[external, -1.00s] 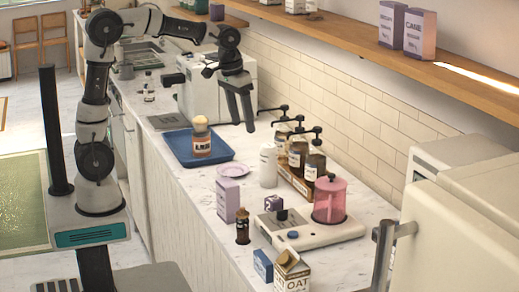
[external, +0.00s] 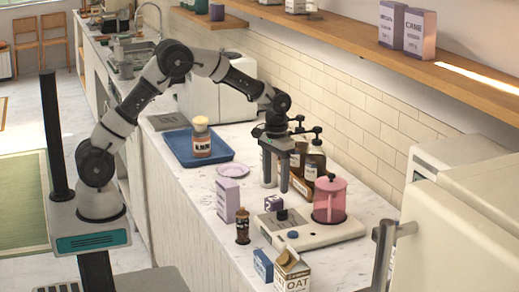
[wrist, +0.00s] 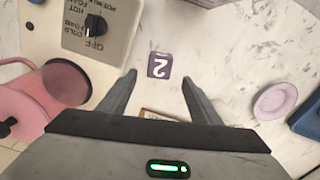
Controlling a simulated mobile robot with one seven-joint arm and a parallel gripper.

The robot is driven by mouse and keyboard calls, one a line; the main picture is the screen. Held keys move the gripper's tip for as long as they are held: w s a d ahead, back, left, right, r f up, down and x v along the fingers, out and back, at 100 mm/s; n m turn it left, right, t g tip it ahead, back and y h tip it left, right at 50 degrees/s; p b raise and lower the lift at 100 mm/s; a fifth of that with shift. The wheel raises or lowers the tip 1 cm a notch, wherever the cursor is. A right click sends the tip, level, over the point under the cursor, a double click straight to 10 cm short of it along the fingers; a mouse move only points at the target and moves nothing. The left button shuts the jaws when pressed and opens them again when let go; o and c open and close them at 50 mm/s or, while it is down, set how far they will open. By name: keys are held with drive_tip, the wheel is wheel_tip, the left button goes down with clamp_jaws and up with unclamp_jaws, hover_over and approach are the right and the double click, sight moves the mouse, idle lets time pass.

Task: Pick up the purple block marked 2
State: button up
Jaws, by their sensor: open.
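The small purple block marked 2 (wrist: 159,66) lies on the white marble counter, its marked face up, in the wrist view. In the external view the block (external: 273,203) sits between a tall pale purple carton and the hot plate unit. My gripper (external: 275,185) is above the counter, pointing down, close to the bottles behind it. In the wrist view the two fingers (wrist: 158,83) are apart, and the block shows just beyond the gap between their tips. The gripper is empty and not touching the block.
The hot plate unit (external: 329,233) with a pink pitcher (external: 330,198) stands to the block's right. The purple carton (external: 228,200) and a dark small bottle (external: 242,226) are on its left. A pink saucer (external: 233,170) and blue tray (external: 179,147) lie farther back. Bottles (external: 314,165) stand behind the gripper.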

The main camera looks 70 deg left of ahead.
sight(277, 197)
drive_tip(key=f, duration=0.7)
drive_tip(key=shift+w+f, duration=0.25)
drive_tip(key=shift+w, duration=0.05)
drive_tip(key=c, duration=1.1)
drive_tip(key=shift+c, duration=0.2)
